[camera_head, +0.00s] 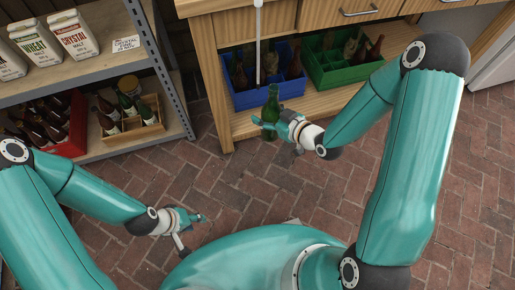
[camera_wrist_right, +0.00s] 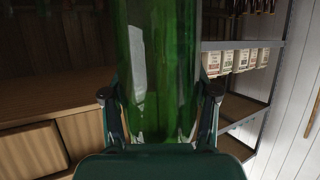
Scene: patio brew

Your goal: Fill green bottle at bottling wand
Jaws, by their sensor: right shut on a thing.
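A green bottle (camera_head: 271,108) stands upright in my right gripper (camera_head: 268,123), in front of the blue crate. The gripper is shut around it. In the right wrist view the green bottle (camera_wrist_right: 158,75) fills the middle, between the two fingers of my right gripper (camera_wrist_right: 160,125); its top is out of frame. The bottling wand (camera_head: 258,45) is a thin pale tube hanging down from the top edge, above and a little left of the bottle. They look apart, but the depth between them is hard to tell. My left gripper (camera_head: 196,218) is low at left, over the bricks, seemingly empty.
A blue crate (camera_head: 247,99) and a green crate (camera_head: 345,76) with bottles sit on the bench's lower shelf. A red crate (camera_head: 72,143) and a wooden crate (camera_head: 130,136) sit on the left shelf. The brick floor between is clear.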

